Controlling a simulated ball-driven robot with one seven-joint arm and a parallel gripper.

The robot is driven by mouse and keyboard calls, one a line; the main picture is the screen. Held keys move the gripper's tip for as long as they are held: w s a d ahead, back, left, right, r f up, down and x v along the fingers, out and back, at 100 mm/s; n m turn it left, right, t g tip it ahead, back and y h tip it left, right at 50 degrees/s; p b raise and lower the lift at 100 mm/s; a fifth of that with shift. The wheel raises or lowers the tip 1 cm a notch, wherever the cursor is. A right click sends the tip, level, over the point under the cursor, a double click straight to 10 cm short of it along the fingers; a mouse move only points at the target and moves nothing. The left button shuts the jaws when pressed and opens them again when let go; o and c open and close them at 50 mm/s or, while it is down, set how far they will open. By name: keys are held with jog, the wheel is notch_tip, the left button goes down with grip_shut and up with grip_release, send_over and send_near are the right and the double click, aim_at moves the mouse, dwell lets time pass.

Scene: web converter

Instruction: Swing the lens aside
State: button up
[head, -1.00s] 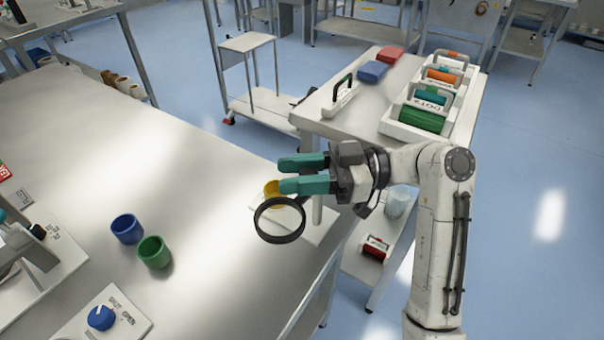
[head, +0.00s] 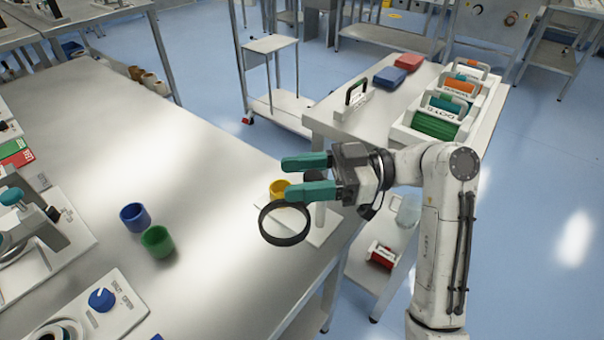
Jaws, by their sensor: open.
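The lens (head: 262,232) is a round glass in a thick black ring, in the head view near the table's right corner. It stands over a white base plate (head: 318,236) with a yellow cup (head: 279,188) behind it. My gripper (head: 305,177) has two teal fingers pointing left, spread apart with nothing seen between them. The nearer finger is just above the lens ring in the picture; I cannot tell whether they touch. A pale post shows below the gripper, and its upper part is hidden by the fingers.
A blue cup (head: 135,217) and a green cup (head: 157,241) stand on the metal table (head: 215,285) to the left. A blue knob (head: 101,299) is on a plate at lower left. A side table (head: 385,118) with spool carriers stands behind my arm.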

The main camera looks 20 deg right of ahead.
jog(key=shift+o, duration=0.2)
jog(key=v, duration=1)
jog(key=shift+d, duration=0.35)
jog(key=shift+s, duration=0.1)
